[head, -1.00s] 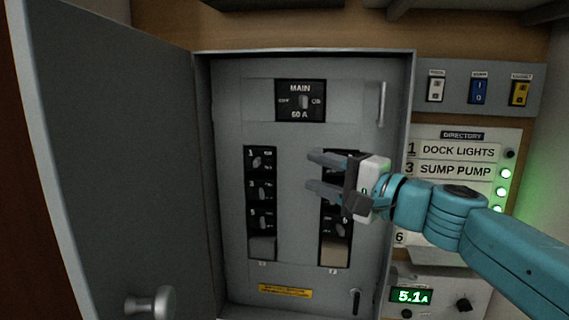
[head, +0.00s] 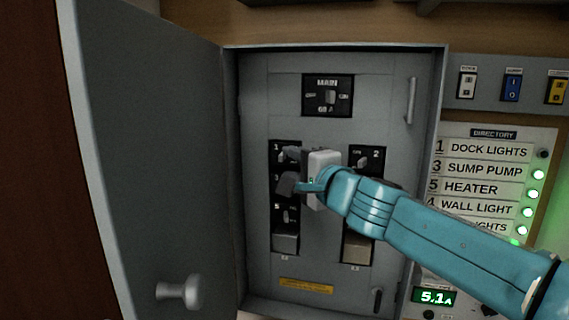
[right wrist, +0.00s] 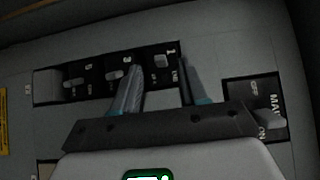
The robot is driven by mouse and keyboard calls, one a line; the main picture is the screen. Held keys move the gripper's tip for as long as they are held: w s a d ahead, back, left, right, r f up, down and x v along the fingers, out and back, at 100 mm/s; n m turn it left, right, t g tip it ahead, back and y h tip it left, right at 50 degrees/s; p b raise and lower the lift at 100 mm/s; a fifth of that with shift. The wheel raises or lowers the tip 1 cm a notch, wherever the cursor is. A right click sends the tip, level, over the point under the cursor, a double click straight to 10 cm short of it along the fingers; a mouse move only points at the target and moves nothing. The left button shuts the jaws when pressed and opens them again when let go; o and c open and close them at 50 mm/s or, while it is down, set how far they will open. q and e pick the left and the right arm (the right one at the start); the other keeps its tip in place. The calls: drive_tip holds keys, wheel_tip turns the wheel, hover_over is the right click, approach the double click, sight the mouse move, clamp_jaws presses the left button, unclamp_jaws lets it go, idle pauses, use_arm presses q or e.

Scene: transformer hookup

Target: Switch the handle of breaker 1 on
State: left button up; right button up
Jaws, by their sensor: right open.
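Breaker 1 (head: 278,148) is the top black breaker in the left column of the open panel. In the right wrist view its small grey handle (right wrist: 160,61) shows between my two fingers. I cannot tell which way the handle is set. My right gripper (head: 284,169) is open in front of the left column, one finger by breaker 1 and the other lower by breaker 3. In the right wrist view the gripper (right wrist: 160,82) straddles breaker 1; contact with the handle cannot be told. My left gripper is not in view.
The panel door (head: 150,150) stands open at the left. The main breaker (head: 327,96) is above, and breaker 2 (head: 368,157) is to the right. The directory (head: 488,180) shows a dark lamp (head: 544,154) beside DOCK LIGHTS and green lamps below. The meter (head: 436,297) reads 5.1 A.

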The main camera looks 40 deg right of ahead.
sight(283, 159)
drive_tip(key=shift+w+d, duration=0.2)
drive_tip(key=shift+w, duration=1.75)
